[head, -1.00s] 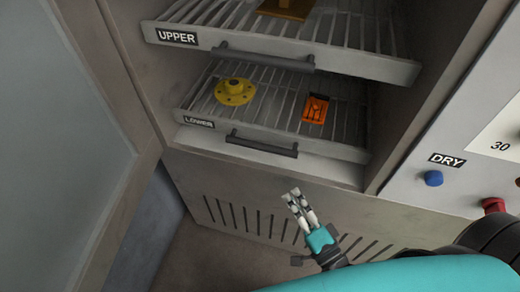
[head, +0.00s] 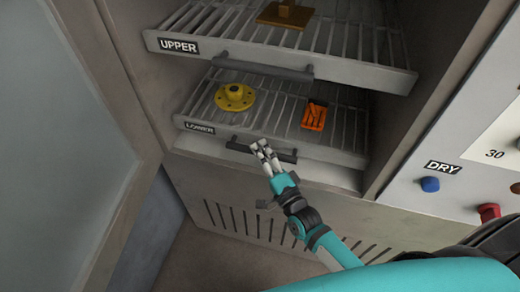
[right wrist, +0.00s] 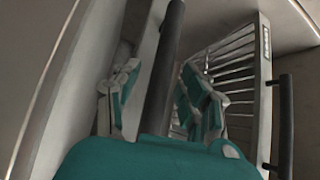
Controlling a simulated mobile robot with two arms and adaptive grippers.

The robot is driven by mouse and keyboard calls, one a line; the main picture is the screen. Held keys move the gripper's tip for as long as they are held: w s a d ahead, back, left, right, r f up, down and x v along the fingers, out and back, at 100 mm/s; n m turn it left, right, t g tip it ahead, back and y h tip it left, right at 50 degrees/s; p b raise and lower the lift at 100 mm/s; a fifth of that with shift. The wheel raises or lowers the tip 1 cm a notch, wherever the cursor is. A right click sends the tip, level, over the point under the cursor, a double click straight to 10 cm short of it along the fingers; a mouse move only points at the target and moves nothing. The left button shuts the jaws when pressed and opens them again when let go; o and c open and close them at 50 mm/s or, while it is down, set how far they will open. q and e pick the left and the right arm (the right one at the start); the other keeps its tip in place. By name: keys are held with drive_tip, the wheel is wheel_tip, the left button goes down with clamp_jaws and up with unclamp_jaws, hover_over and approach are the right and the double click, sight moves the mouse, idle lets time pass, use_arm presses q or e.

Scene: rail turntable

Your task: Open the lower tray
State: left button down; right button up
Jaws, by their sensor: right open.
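The lower tray (head: 340,156) is a wire rack with a pale front, a LOWER label and a dark bar handle (head: 288,156). My right gripper (head: 259,147) is open at the middle of this handle in the head view, covering part of it. In the right wrist view the dark handle (right wrist: 163,75) runs between the two spread fingers, which are not closed on it. A yellow flanged part (head: 235,97) and an orange part (head: 314,116) sit on the lower tray. My left gripper is not in view.
The upper tray (head: 360,71) sticks out above, with its own dark handle (head: 264,68) and a brown part (head: 285,14) on it. An open door (head: 75,130) stands at left. A control panel with a blue button (head: 430,185) and red button (head: 489,212) is at right.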

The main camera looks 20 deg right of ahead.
drive_tip(key=shift+w+a, duration=0.1)
drive_tip(key=shift+w, duration=0.35)
clamp_jaws()
